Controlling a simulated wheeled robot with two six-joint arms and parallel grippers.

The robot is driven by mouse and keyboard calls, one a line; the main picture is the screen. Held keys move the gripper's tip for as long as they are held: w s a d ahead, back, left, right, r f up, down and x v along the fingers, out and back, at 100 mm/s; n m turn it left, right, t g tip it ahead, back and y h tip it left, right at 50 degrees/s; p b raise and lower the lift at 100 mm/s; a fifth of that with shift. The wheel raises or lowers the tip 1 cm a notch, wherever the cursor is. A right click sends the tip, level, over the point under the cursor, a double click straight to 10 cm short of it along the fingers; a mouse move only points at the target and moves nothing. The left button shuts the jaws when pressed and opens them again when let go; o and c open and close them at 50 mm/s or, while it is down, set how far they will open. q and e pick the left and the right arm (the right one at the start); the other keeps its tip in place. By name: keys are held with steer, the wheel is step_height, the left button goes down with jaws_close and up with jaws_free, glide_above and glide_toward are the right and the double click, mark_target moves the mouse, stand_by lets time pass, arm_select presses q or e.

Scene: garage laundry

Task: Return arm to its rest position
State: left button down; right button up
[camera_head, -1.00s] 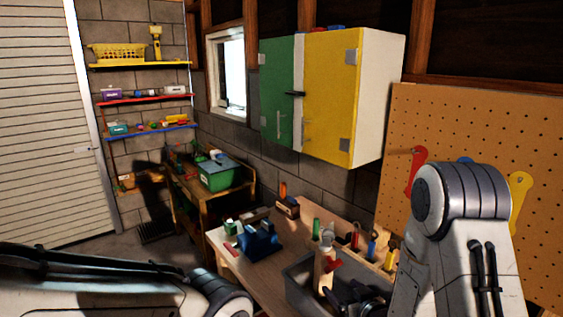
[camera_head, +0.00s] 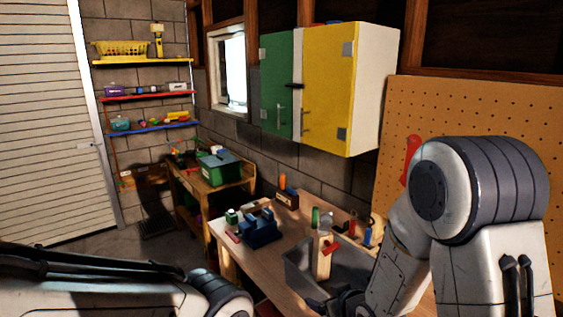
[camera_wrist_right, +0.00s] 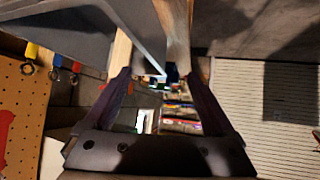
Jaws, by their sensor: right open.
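My right arm (camera_head: 470,195) fills the right side of the head view, bent at a large grey and white joint in front of the pegboard. Its dark right gripper (camera_head: 343,303) shows low in the picture, beside the grey bin. In the right wrist view the gripper (camera_wrist_right: 160,84) is open, with its two dark fingers apart and nothing seen held. My left arm (camera_head: 110,285) crosses the lower left of the head view. Its gripper is out of view.
A grey bin (camera_head: 297,270) on the workbench (camera_head: 228,257) holds an upright wooden piece (camera_head: 321,260). A blue vise-like object (camera_head: 260,230) stands left of it. The pegboard (camera_head: 440,105) is behind my right arm. A green and yellow cabinet (camera_head: 335,90) hangs above.

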steer(key=s+a+n+g+b, duration=0.1)
steer(key=s+a+g+b, duration=0.1)
steer(key=s, duration=0.7)
steer(key=s+a+n+g+h+b, duration=0.1)
steer(key=s+g, duration=0.3)
steer(key=s, duration=0.5)
steer(key=s+a+n+g+h+b, duration=0.1)
steer(key=s+a+g+b, duration=0.2)
steer(key=s, duration=0.7)
steer(key=shift+r+g+b, duration=0.25)
steer(key=shift+g+b, duration=0.15)
steer(key=shift+b, duration=0.15)
steer(key=shift+s+a, duration=0.1)
